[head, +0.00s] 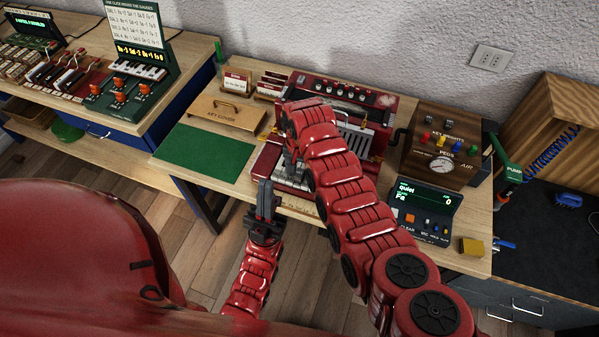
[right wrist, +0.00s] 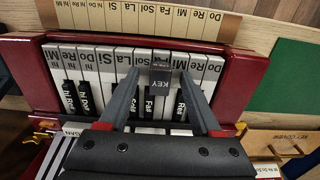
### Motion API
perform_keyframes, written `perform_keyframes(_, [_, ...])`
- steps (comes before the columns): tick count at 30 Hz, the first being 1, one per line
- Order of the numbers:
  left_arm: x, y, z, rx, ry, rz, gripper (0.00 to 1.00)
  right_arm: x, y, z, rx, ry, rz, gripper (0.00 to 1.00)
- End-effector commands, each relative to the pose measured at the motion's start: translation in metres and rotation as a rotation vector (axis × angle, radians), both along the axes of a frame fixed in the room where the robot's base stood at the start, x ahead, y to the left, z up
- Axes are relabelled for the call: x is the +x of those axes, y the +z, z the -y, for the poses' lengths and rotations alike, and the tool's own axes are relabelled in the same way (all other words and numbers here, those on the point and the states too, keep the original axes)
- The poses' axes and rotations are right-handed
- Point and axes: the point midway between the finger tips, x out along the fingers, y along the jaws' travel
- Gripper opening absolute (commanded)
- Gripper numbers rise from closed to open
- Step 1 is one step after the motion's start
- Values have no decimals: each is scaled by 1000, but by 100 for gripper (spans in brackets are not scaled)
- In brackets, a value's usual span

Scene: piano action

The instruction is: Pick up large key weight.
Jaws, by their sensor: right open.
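A small dark grey block marked "KEY" (right wrist: 160,78), which looks like a key weight, rests on the piano keys in the right wrist view. My right gripper (right wrist: 160,74) is open, with one finger on each side of the block; I cannot tell whether they touch it. In the head view my right arm hides the block and most of the keyboard. A box labelled for key weights (head: 463,133) stands at the right, with dark pieces on its top. My left gripper (head: 266,192) points up in front of the table; its jaw opening is unclear.
The red piano action (head: 345,92) stands against the wall. A green mat (head: 205,155) and a wooden key cover (head: 226,112) lie to its left. A display console (head: 427,214) and a yellow block (head: 471,246) are at the right front.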

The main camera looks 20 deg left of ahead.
Motion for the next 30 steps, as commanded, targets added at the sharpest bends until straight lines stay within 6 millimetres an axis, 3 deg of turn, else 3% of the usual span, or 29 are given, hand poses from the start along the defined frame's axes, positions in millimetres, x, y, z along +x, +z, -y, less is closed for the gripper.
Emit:
perform_keyframes(6, [0, 0, 0, 0, 0, 0, 0, 0, -1, 0, 1, 0, 1, 63])
perform_keyframes(17, [0, 0, 0, 0, 0, 0, 0, 0, -1, 0, 0, 0, 1, 0])
perform_keyframes(30, [0, -1, 0, 0, 0, 0, 0, 0, 0, 0, 0, 0, 1, 0])
